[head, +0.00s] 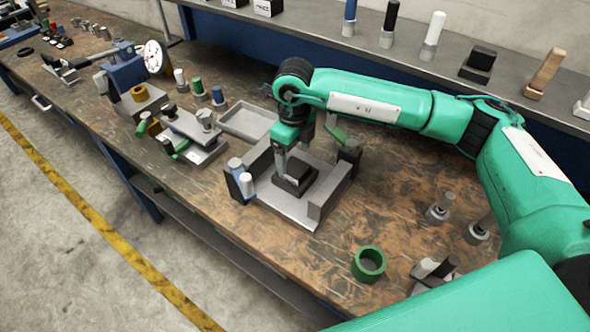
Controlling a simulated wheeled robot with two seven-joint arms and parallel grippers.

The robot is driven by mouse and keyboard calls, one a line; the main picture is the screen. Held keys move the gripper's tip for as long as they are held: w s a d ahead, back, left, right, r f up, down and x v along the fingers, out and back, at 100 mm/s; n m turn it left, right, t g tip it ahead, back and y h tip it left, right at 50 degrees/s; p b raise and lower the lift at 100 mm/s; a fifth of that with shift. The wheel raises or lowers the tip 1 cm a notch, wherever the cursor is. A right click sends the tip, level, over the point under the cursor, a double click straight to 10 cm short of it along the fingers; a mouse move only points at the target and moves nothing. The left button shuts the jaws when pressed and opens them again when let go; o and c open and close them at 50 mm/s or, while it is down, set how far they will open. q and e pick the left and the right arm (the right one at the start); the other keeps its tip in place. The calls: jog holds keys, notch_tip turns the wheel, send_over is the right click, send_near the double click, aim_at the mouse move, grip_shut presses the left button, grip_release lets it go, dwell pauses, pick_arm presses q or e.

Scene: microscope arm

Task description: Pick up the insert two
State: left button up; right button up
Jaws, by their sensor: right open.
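No part carries a readable "insert two" mark, so I cannot tell which one it is. A black block (296,178) sits on the grey fixture plate (292,208) in the middle of the bench. My right gripper (284,168) reaches down from the green arm, at the left edge of the black block. It looks open and holds nothing that I can see; its far finger is partly hidden. A blue and white cylinder pair (241,180) stands at the left side of the fixture. My left gripper is not in view.
A green ring (368,264) lies near the front edge. A shallow grey tray (248,122) and a clamp fixture (192,135) are on the left. Several pegs stand on the back shelf (420,58). My right arm covers the bench's right side.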

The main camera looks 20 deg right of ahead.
aim_at(295, 167)
jog(key=f+p, duration=0.1)
jog(key=f, duration=0.2)
jog(key=shift+s+d+f, duration=0.1)
jog(key=shift+s+f, duration=0.1)
jog(key=shift+f, duration=0.25)
jog(key=c, duration=0.6)
grip_shut()
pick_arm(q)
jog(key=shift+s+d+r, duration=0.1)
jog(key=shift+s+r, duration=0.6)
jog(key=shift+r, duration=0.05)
pick_arm(e)
jog(key=shift+w+r, duration=0.1)
jog(key=shift+r, duration=0.05)
